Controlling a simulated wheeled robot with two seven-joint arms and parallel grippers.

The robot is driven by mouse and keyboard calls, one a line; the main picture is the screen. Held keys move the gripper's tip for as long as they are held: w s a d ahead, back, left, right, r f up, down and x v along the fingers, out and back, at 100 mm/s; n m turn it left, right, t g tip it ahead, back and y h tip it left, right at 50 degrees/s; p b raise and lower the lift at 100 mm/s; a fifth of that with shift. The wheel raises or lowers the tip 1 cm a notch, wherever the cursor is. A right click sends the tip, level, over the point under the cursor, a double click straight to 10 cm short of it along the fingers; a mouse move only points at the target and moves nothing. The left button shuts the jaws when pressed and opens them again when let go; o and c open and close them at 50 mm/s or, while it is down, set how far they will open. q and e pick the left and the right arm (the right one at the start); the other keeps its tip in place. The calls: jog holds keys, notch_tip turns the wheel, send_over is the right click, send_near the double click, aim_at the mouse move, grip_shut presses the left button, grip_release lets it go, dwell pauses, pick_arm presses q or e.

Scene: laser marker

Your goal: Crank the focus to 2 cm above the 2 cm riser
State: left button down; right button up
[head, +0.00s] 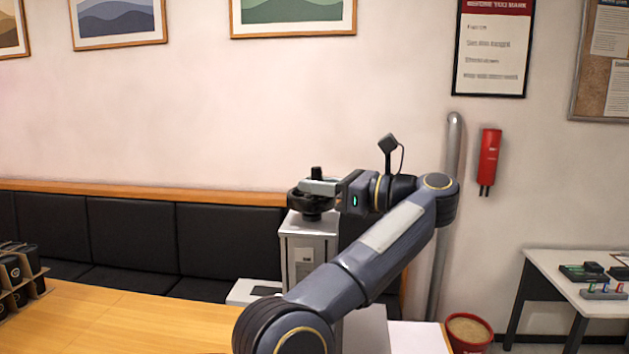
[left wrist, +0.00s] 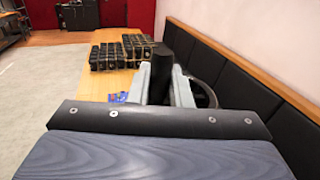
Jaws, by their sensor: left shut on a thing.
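A black crank wheel (head: 308,206) sits on top of the grey laser marker column (head: 298,250) in the head view. Its upright black handle (head: 316,172) stands above the rim. My left gripper (head: 318,187) is shut on this handle, reaching it from the right. In the left wrist view the two grey fingers flank the black handle (left wrist: 160,76), and part of the wheel (left wrist: 207,93) shows to the right. The lower machine is mostly hidden behind my arm. I cannot make out the riser or a focus scale. My right gripper is not in view.
A wooden table (head: 130,320) carries a rack of dark cups (head: 18,275) at the left. A black padded bench (head: 130,235) runs behind along the wall. A white side table (head: 570,280) and a red bucket (head: 468,330) stand at the right.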

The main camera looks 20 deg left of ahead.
pick_arm(q)
jog(key=shift+w+d+n+g+p, duration=0.1)
jog(key=shift+w+n+g+p, duration=0.05)
jog(key=shift+n+g+p, duration=0.6)
jog(key=c, duration=1.4)
grip_release()
jog(key=shift+w+g, duration=0.1)
jog(key=shift+g, duration=0.25)
